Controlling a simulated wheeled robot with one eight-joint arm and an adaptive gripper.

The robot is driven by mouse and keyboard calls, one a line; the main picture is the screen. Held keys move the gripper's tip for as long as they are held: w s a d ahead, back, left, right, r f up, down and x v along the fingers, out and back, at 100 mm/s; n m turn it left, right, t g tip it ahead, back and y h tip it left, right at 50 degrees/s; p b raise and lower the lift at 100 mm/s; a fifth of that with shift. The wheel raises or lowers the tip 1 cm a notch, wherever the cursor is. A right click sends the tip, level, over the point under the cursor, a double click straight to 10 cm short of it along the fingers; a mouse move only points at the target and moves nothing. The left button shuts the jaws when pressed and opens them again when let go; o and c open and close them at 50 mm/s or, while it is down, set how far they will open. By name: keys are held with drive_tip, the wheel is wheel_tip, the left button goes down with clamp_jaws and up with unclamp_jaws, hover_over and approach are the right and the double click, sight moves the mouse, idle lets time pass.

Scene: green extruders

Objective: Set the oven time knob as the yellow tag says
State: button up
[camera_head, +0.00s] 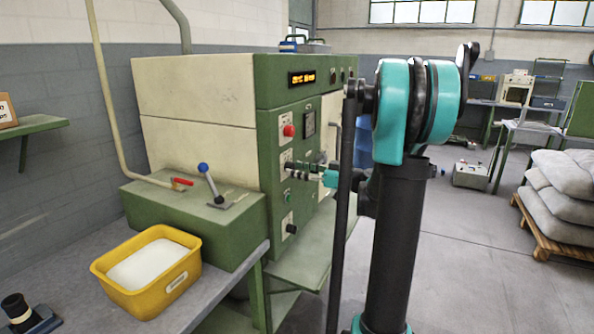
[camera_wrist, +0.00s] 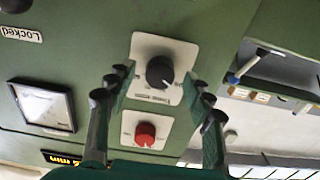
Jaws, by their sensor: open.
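The oven (camera_head: 265,130) has a green front panel with a display, a gauge, a red button and dark knobs. In the wrist view, a black round knob (camera_wrist: 160,72) sits on a white plate, its lettering too small to read. I cannot tell from its label whether this is the time knob. My gripper (camera_wrist: 160,82) is open, with one finger on each side of the black knob and apart from it in the picture. In the head view my gripper (camera_head: 292,169) reaches the panel below the red button. I cannot make out a yellow tag.
A red knob (camera_wrist: 145,133) and a dial gauge (camera_wrist: 45,105) are close by on the panel. A yellow bin (camera_head: 150,270) and a blue-knobbed lever (camera_head: 210,182) stand left of the oven. Grey sacks (camera_head: 565,185) lie on a pallet at the right.

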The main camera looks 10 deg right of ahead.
drive_tip(key=shift+w+a, duration=0.2)
drive_tip(key=shift+a, duration=0.1)
drive_tip(key=shift+c, duration=0.4)
drive_tip(key=c, duration=1.1)
